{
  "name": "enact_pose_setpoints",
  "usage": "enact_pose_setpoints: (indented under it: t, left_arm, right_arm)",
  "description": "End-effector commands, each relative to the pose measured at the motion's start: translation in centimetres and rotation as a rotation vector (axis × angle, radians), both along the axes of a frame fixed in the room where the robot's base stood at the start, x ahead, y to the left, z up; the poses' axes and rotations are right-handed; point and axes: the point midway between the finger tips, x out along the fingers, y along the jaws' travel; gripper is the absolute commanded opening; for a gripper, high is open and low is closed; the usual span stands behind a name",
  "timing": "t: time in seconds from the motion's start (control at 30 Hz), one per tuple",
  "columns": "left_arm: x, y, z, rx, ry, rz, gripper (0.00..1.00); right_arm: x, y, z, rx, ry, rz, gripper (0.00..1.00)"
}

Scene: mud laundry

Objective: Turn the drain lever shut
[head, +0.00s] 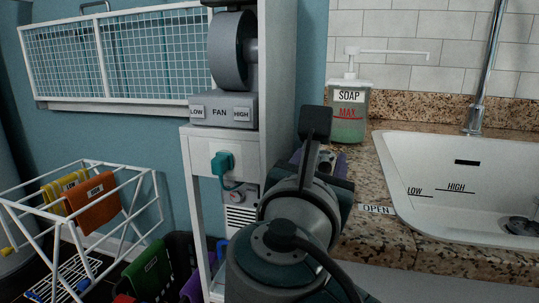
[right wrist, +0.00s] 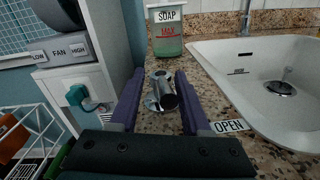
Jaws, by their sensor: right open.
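The drain lever (right wrist: 163,92) is a short metal handle on a round base on the granite counter, left of the sink, in the right wrist view. My right gripper (right wrist: 160,76) is open, with one purple finger on each side of the lever; I cannot tell whether either touches it. In the head view my right gripper (head: 322,158) is over the counter, and my own wrist hides most of the lever. An OPEN label (head: 376,209) lies on the counter to the right of the gripper, and also shows in the right wrist view (right wrist: 229,126). My left gripper is not in view.
The white sink (head: 400,160) with a drain plug (head: 522,226) is on the right. A soap bottle (head: 348,112) stands behind the lever. A white cabinet with a fan switch (head: 222,112) and teal plug (head: 222,162) is on the left. A white rack (head: 125,168) holds coloured cloths.

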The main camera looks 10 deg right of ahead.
Motion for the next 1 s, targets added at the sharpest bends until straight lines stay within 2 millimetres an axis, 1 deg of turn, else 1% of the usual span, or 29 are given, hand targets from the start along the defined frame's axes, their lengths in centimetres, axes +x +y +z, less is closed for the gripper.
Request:
enact_pose_setpoints:
  t: [0.17,0.27,0.5,0.6,0.7,0.8,1.0]
  left_arm:
    - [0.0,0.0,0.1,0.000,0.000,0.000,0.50]
    - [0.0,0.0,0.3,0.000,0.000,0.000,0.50]
    - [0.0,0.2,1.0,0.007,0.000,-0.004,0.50]
    - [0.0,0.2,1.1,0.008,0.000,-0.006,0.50]
    - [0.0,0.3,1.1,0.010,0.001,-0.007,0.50]
    - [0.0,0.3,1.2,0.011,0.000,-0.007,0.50]
    - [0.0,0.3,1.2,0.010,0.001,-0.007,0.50]
  right_arm:
    - [-0.2,0.0,0.2,-0.001,-0.003,-0.004,0.47]
    - [-1.1,0.5,0.2,0.000,-0.002,-0.002,0.47]
    - [-5.2,3.0,0.1,0.002,0.001,0.000,0.47]
    - [-6.8,3.8,0.2,0.003,0.001,0.000,0.47]
    - [-7.9,4.5,0.1,0.000,0.001,0.000,0.47]
    - [-8.5,4.8,0.1,0.001,0.000,0.000,0.47]
    - [-8.7,4.9,0.1,0.000,-0.002,0.000,0.47]
